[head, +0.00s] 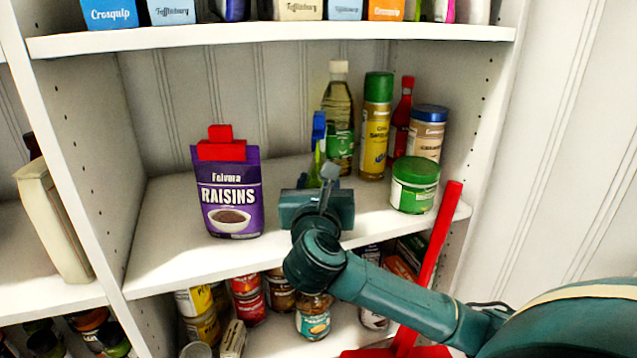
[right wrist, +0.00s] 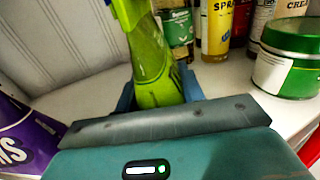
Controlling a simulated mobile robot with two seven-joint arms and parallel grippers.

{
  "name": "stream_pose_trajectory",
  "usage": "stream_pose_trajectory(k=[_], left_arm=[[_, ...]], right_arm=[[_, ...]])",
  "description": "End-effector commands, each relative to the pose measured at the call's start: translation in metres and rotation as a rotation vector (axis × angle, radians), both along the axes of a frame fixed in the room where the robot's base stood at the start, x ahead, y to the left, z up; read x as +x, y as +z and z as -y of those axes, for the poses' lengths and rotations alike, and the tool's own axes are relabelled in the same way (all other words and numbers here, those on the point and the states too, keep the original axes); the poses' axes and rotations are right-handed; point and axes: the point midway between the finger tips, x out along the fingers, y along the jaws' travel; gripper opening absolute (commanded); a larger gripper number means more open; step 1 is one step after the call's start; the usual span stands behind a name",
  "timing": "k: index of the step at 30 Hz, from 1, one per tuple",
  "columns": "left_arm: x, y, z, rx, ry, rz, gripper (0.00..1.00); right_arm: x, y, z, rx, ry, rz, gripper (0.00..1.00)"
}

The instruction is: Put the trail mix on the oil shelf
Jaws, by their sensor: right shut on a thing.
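My right gripper (head: 317,182) reaches over the middle shelf (head: 180,245), which holds the oil bottle (head: 338,105). It is shut on a narrow bright green thing with a blue top (head: 318,135), likely the trail mix. In the right wrist view the green thing (right wrist: 152,62) stands roughly upright between the fingers; no label can be read. The gripper body hides its lower end, so I cannot tell whether it touches the shelf. My left gripper is not in view.
A purple raisins pouch (head: 228,195) with a red clip stands left of the gripper. A yellow spray can (head: 376,125), a red bottle (head: 402,115), a blue-lidded jar (head: 427,130) and a green-lidded jar (head: 414,185) stand right. A red bar (head: 440,235) slants at right. Shelf space around the raisins is clear.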

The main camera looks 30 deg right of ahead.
Motion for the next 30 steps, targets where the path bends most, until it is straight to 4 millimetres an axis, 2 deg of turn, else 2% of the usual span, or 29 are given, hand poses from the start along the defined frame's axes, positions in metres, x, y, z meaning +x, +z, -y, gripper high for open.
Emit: stream_pose_trajectory(k=[3, 4, 11, 21, 25, 30], left_arm=[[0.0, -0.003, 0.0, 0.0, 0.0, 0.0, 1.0], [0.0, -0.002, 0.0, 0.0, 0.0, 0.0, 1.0], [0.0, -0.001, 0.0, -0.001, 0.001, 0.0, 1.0], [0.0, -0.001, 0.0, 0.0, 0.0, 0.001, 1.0], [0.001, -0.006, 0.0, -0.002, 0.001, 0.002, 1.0], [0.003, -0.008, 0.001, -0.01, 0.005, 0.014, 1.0]], right_arm=[[0.0, -0.004, 0.0, 0.0, 0.0, 0.001, 0.04], [0.0, -0.003, 0.0, 0.0, 0.0, 0.0, 0.41], [0.0, -0.002, 0.0, 0.0, 0.0, 0.0, 0.6], [-0.002, 0.0, -0.002, 0.001, 0.002, 0.0, 0.6], [-0.018, -0.003, -0.014, 0.006, 0.004, 0.0, 0.6], [-0.048, -0.003, -0.036, 0.008, 0.006, 0.001, 0.6]])
